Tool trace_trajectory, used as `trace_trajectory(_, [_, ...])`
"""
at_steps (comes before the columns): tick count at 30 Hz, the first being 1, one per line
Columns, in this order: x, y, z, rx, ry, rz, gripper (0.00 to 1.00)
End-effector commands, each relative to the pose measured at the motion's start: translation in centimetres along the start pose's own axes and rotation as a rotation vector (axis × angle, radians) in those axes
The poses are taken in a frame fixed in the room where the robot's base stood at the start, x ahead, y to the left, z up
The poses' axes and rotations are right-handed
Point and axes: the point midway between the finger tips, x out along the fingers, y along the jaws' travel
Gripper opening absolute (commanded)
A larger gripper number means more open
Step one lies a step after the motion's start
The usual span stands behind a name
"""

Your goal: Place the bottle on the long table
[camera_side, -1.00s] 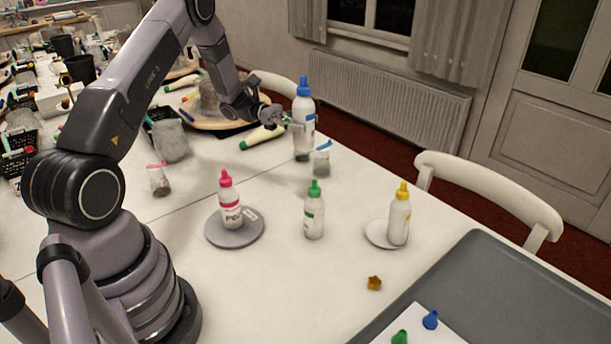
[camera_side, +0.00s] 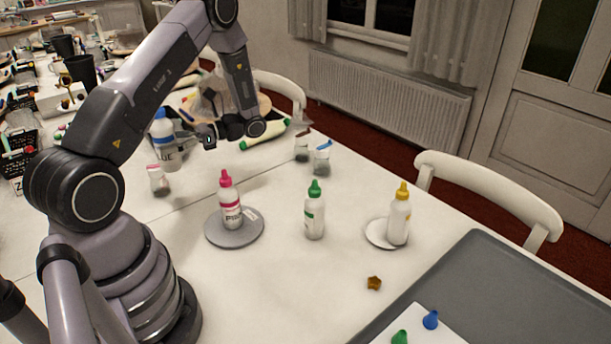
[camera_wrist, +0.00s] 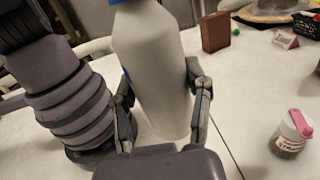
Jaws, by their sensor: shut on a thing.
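A white bottle with a blue cap (camera_side: 165,146) is in my gripper (camera_side: 199,143), left of centre in the side view. My gripper is shut on it. In the wrist view the bottle (camera_wrist: 152,62) stands between the two fingers, with the top of its cap cut off by the frame. The bottle looks roughly upright. I cannot tell whether its base touches the long white table (camera_side: 285,290). Bottles with a pink cap (camera_side: 230,202), a green cap (camera_side: 314,212) and a yellow cap (camera_side: 399,215) stand on the table.
The pink-capped bottle stands on a grey disc (camera_side: 222,240), the yellow-capped one on a white disc (camera_side: 377,235). Small jars (camera_side: 320,162) stand behind. A pink-lidded jar (camera_side: 157,181) is close to the held bottle. A grey tray (camera_side: 520,290) lies front right. The table's front middle is mostly clear.

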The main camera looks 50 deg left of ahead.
Motion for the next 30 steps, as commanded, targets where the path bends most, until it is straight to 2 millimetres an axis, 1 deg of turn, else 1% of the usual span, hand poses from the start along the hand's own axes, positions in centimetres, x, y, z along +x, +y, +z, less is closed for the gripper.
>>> trace_trajectory(1, [0.0,-1.6,0.7,-0.002,0.001,-0.115,0.08])
trace_trajectory(3, [-0.4,-4.0,1.5,-0.003,0.001,-0.277,0.08])
trace_trajectory(6, [-1.6,-7.0,2.6,-0.003,0.001,-0.484,0.08])
trace_trajectory(9, [-3.2,-9.2,3.5,-0.002,0.001,-0.654,0.08])
trace_trajectory(13, [-5.2,-11.0,4.5,-0.004,0.001,-0.824,0.08])
trace_trajectory(19, [-8.1,-12.7,5.6,-0.004,-0.001,-1.017,0.08])
trace_trajectory(20, [-8.4,-12.8,5.4,-0.002,-0.001,-1.037,0.08])
trace_trajectory(21, [-8.2,-12.8,4.2,0.003,-0.004,-1.029,0.08])
trace_trajectory(28, [-8.2,-12.8,-0.6,0.001,-0.003,-1.025,0.08])
trace_trajectory(30, [-8.2,-12.8,-2.3,0.000,-0.003,-1.025,0.08])
